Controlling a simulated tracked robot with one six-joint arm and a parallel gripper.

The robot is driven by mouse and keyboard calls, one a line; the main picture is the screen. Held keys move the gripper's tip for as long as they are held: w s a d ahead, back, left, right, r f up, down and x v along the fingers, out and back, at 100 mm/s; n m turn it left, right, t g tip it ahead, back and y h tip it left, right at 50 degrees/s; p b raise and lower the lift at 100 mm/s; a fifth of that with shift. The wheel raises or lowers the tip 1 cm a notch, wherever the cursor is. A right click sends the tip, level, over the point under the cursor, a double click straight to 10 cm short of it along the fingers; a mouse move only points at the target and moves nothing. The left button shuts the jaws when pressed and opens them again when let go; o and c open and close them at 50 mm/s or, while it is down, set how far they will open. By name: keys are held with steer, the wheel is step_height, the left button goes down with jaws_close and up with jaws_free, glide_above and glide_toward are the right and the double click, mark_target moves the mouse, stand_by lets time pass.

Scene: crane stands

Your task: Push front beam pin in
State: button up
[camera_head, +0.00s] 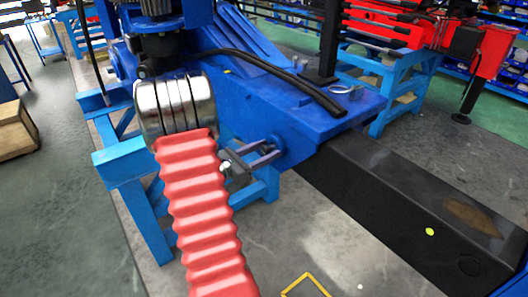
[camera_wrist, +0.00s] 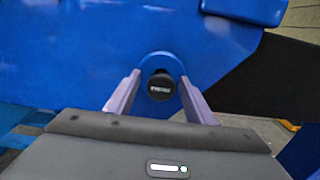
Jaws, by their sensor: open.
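The front beam pin (camera_wrist: 161,88) shows its dark round end with a small white label in the wrist view. It sits in a round blue collar (camera_wrist: 158,62) on the side of the blue crane frame (camera_wrist: 70,50). My gripper (camera_wrist: 160,77) is open, with one finger to the left of the pin end and one to the right. I cannot tell whether the fingers touch it. In the head view my gripper (camera_head: 268,153) is at the side of the blue frame (camera_head: 255,105), and the pin is mostly hidden there. How deep the pin sits is unclear.
A long black beam (camera_head: 400,200) extends from the blue frame to the lower right. Blue stand legs (camera_head: 150,215) are at the left. A yellow outline (camera_head: 306,285) lies on the grey floor. A red machine (camera_head: 385,22) on a blue stand is behind.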

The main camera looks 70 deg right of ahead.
steer(key=v, duration=1.3)
steer(key=shift+w+a, duration=0.25)
steer(key=shift+a, duration=0.05)
steer(key=shift+f, duration=0.1)
steer(key=s+a+f+m+y, duration=0.4)
steer(key=a+f+m+y, duration=0.25)
steer(key=a, duration=0.35)
steer(key=w+a+r+m+t+y, duration=0.2)
steer(key=w+a+t, duration=0.2)
steer(key=a, duration=0.4)
steer(key=w+a+r+m+t+y, duration=0.2)
steer(key=w+a+r+t, duration=0.15)
steer(key=a, duration=0.55)
steer(key=w+a+r+m+t+y, duration=0.2)
steer(key=w+a+t, duration=0.15)
steer(key=a, duration=0.45)
steer(key=a+r+n+t+y, duration=0.2)
steer(key=a+r+t, duration=0.3)
steer(key=a+r, duration=0.4)
steer(key=shift+s+a, duration=0.15)
steer(key=shift+a, duration=0.6)
steer(key=shift+r, duration=0.1)
steer(key=shift+c, duration=0.3)
